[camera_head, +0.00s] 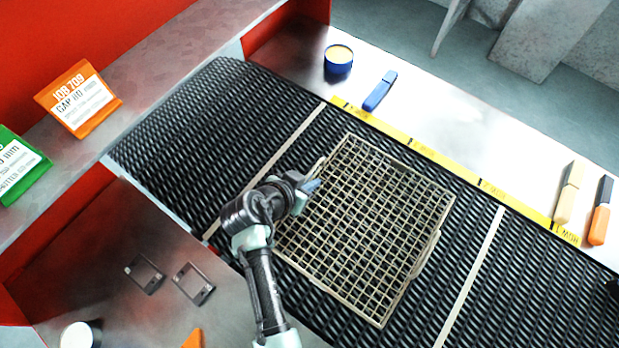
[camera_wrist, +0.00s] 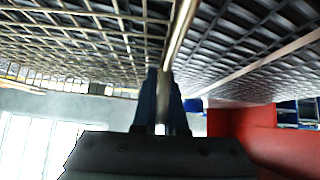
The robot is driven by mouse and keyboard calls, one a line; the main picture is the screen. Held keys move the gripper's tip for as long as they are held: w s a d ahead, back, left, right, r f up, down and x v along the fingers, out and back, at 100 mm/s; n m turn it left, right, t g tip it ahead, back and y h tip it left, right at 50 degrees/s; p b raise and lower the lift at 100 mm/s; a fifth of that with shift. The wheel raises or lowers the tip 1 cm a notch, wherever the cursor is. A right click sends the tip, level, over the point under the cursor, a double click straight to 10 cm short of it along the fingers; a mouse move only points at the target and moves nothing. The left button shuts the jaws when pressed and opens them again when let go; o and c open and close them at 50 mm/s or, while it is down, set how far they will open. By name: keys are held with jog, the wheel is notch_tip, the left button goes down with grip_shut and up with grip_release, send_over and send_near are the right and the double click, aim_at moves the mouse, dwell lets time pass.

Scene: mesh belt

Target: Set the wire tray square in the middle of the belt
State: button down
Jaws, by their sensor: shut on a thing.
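The wire tray (camera_head: 378,215), a square beige grid with side handles, is on the black mesh belt (camera_head: 215,120) between two pale cross lines. Its sides look roughly parallel to the belt edges and lines, with similar gaps to both lines. I cannot tell small offsets. My gripper (camera_head: 312,186) is at the tray's left side, shut on its handle bar. In the wrist view, my gripper (camera_wrist: 164,82) closes around the pale bar, with the tray's grid (camera_wrist: 80,40) at left. Whether the tray touches the belt is unclear.
A yellow marked strip (camera_head: 455,171) runs along the belt's far edge. Beyond it are a blue tin (camera_head: 338,60), a blue-handled tool (camera_head: 380,91) and two more tools (camera_head: 600,211). Sign cards (camera_head: 78,99) stand at left.

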jog(key=c, duration=1)
grip_release()
jog(key=shift+r, duration=0.1)
jog(key=b+v, duration=0.1)
jog(key=v, duration=1.1)
jog(key=w+r+n+t+y, duration=0.15)
jog(key=w+r+t, duration=0.35)
jog(key=r, duration=0.8)
jog(key=w+r+n+t+y, duration=0.1)
jog(key=w+r+t+y, duration=0.45)
jog(key=r, duration=0.85)
jog(key=s+d+r+n+t, duration=0.1)
jog(key=s+r+t, duration=0.2)
jog(key=r, duration=0.7)
jog(key=s+d+r+n+t+h, duration=0.1)
jog(key=s+d+r+n+t, duration=0.1)
jog(key=r, duration=0.9)
jog(key=s+d+r+n+t, duration=0.1)
jog(key=s+r+t, duration=0.3)
jog(key=r, duration=0.6)
jog(key=shift+s+d+r+t+h, duration=0.2)
jog(key=shift+s+d, duration=0.1)
jog(key=shift+s, duration=0.2)
jog(key=shift+s+d+r+t+h, duration=0.15)
jog(key=shift+s+d, duration=0.15)
jog(key=shift+s, duration=0.2)
